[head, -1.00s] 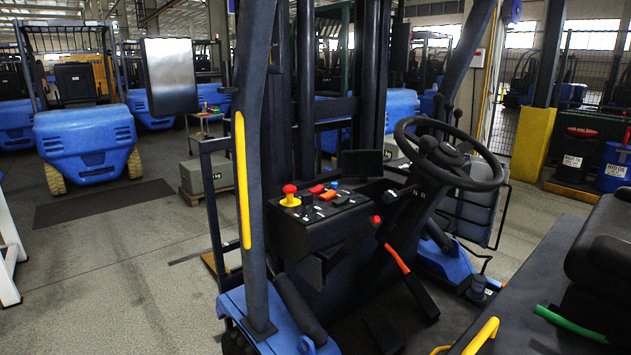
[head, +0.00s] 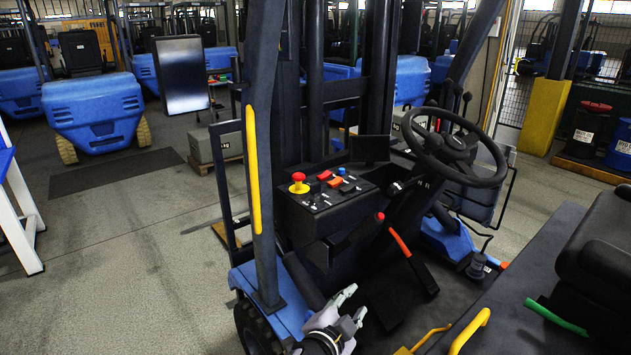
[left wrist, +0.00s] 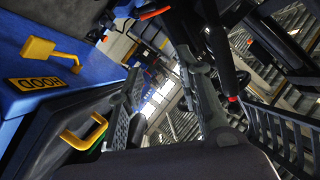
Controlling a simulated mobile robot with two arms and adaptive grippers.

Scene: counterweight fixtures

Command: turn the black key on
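The control panel (head: 326,208) of the forklift stands left of the steering wheel. On it are a red mushroom button on a yellow base (head: 299,184), red, orange and blue controls, and several small black controls. I cannot tell which of these is the black key. My left gripper (head: 356,303) is low at the bottom of the head view, below and nearer than the panel. Its fingers are apart with nothing between them. My right gripper is not in view.
The yellow-striped post (head: 252,170) rises left of the panel. The steering wheel (head: 453,146), the red-handled lever (head: 399,243) and the seat (head: 597,250) lie to the right. Yellow handles (head: 470,330) are at the bottom.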

